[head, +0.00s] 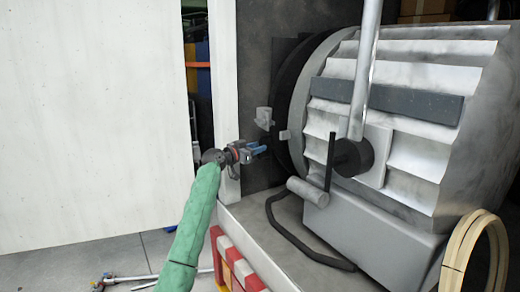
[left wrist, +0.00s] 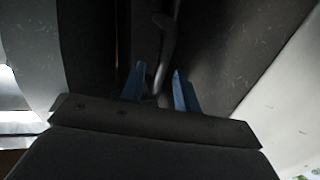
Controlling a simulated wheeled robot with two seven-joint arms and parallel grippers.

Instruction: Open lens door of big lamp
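The big lamp (head: 400,120) is a large silver ribbed housing on the right of the head view. Its round front rim and dark lens door (head: 288,95) face left, towards a dark panel. My left gripper (head: 262,148) reaches in from the left at the lamp's front edge. In the left wrist view its two blue fingers (left wrist: 160,88) stand apart, with a dark bent handle-like bar (left wrist: 165,45) just beyond and between them. I cannot tell whether they touch it. The door's face is mostly hidden from the head camera. My right gripper is in neither view.
A grey platform (head: 270,220) carries the lamp, with a black cable (head: 290,232) on it. A silver pole (head: 365,70) rises at the lamp's side. A large white panel (head: 90,120) fills the left. Coiled tan hoops (head: 455,255) hang at lower right.

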